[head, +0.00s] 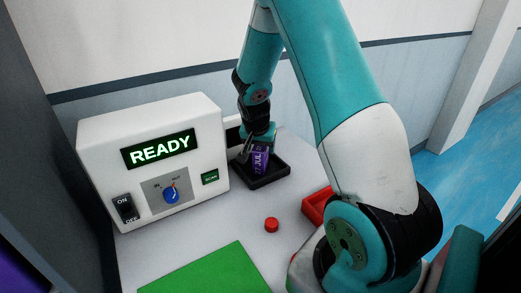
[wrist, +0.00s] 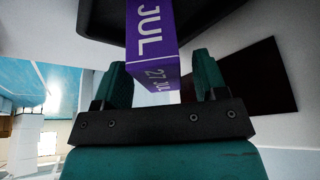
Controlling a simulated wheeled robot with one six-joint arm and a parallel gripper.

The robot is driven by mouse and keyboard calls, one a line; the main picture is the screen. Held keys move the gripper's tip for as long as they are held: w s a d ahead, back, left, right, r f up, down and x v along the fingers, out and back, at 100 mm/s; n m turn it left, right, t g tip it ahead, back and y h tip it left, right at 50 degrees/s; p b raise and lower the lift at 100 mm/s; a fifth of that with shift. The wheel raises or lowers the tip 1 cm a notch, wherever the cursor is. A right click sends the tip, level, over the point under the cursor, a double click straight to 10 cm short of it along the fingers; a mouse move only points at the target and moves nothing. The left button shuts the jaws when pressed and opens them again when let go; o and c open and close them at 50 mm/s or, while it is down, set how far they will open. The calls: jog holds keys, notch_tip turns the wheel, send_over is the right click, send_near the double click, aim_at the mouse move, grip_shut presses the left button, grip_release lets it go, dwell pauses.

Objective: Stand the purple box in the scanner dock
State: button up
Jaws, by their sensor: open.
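The purple box (head: 261,161), printed with white "JUL" lettering, stands in the black tray-like scanner dock (head: 268,180) beside the white machine. The dock's dark rim (wrist: 98,18) shows at the top of that view. My gripper (head: 250,150) is at the box in the head view; its two fingers (wrist: 162,80) are apart, with gaps beside the box in the wrist view. The box's base is partly hidden by the dock rim.
The white machine (head: 150,160) with a lit "READY" screen, a blue knob and switches stands left of the dock. A red button (head: 271,225), a green mat (head: 205,270) and a red tray (head: 316,204) are nearer. Clear worktop lies between them.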

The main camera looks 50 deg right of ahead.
jog(key=v, duration=1)
jog(key=shift+f, duration=0.1)
dwell(1.7)
